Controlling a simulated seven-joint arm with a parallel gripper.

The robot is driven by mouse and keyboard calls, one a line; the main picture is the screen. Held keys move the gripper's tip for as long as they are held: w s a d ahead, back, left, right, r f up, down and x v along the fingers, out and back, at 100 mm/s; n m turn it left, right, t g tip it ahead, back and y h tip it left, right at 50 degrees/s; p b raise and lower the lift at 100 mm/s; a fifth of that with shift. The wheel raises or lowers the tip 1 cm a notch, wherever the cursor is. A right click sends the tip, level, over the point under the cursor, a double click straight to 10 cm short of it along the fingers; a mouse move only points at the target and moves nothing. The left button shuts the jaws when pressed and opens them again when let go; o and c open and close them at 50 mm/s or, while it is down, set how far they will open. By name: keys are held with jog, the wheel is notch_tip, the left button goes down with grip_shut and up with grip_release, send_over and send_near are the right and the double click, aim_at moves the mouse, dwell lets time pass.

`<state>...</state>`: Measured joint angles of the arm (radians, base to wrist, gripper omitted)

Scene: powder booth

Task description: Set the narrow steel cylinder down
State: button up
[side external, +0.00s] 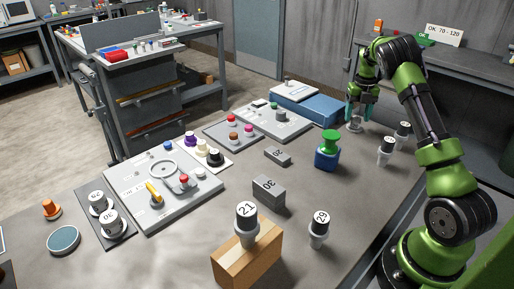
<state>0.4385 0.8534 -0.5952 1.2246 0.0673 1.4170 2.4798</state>
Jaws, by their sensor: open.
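My gripper (359,115) is at the back right of the table, with its teal fingers pointing down and apart. A small pale grey metal piece (355,126) stands on the table just below the fingers. It looks like the narrow steel cylinder, but it is too small to be sure. I cannot tell whether the fingers still touch it. Nothing shows lifted in the gripper.
A blue box (308,108) lies left of my gripper. A green-topped blue piece (327,150) and dark-topped pieces (386,147) stand nearer.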

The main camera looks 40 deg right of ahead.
aim_at(357, 118)
notch_tip(357, 118, up, 9)
jog(key=a+r+n+t, duration=0.2)
jog(key=a+r+n, duration=0.5)
jog(key=a+n, duration=0.35)
jog(key=s+a+r+n+t+y, duration=0.1)
jog(key=a+r+n, duration=0.1)
jog(key=a+n, duration=0.45)
jog(key=s+a+r+n+t+y, duration=0.1)
jog(key=s+a+r+n+t, duration=0.1)
jog(key=a+n, duration=0.45)
jog(key=s+a+f+n+t, duration=0.1)
jog(key=s+a+f+n, duration=0.1)
jog(key=s+a+n, duration=0.3)
jog(key=s+a+f+n+t, duration=0.1)
jog(key=s+a+f+n, duration=0.1)
jog(key=s+a+n, duration=0.4)
jog(key=a+n, duration=0.5)
jog(key=n, duration=0.1)
jog(key=shift+s+a, duration=0.25)
jog(key=shift+a, duration=0.15)
jog(key=shift+r+n, duration=0.1)
jog(key=shift+n, duration=0.15)
